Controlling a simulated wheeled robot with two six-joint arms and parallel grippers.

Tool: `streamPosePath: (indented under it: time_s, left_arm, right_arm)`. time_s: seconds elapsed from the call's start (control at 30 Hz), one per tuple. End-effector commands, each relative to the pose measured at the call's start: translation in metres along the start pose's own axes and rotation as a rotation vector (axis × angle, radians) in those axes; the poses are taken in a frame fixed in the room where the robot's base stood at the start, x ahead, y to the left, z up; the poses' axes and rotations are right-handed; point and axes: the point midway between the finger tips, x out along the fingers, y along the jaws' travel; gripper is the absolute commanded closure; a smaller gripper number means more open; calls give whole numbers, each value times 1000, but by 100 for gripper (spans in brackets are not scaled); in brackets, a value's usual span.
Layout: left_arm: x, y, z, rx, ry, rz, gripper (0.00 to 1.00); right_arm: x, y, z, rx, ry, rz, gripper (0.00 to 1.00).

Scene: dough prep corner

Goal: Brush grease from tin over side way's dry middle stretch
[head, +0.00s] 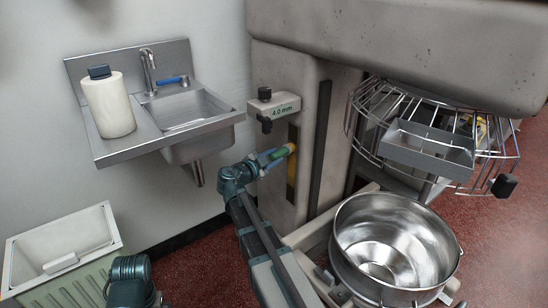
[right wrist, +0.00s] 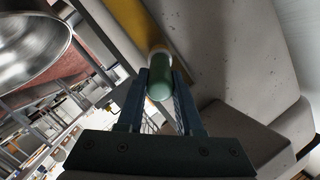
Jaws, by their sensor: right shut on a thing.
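My right gripper (head: 273,158) is shut on a green-handled brush (head: 282,152), which points at the side of the mixer column. The right wrist view shows the brush's rounded green handle (right wrist: 160,84) between the two fingers, with its far end at or very close to the column. The side way (head: 293,133) is an upright strip on the column, dark in its upper part and yellow lower down, around the brush. Its yellow part also shows in the right wrist view (right wrist: 127,22). Whether the bristles touch it is hidden. I cannot make out the grease tin. My left gripper is out of view.
A block marked 4.0 mm (head: 275,107) sticks out just above the brush. A steel bowl (head: 385,245) stands low at right, under a wire guard (head: 365,105). A sink (head: 190,112) with a white bottle (head: 108,108) is on the left wall. A pale bin (head: 75,235) stands lower left.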

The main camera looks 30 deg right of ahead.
Motion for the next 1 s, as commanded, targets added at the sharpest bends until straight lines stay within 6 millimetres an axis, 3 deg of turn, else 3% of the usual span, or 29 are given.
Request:
streamPosePath:
  time_s: [0.17,0.73,1.0]
  left_arm:
    - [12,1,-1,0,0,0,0]
    - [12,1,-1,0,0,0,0]
    - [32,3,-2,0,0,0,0]
  right_arm:
    - [1,7,9,0,0,0,100]
    - [2,8,8,0,0,0,100]
    - [5,21,24,0,0,0,100]
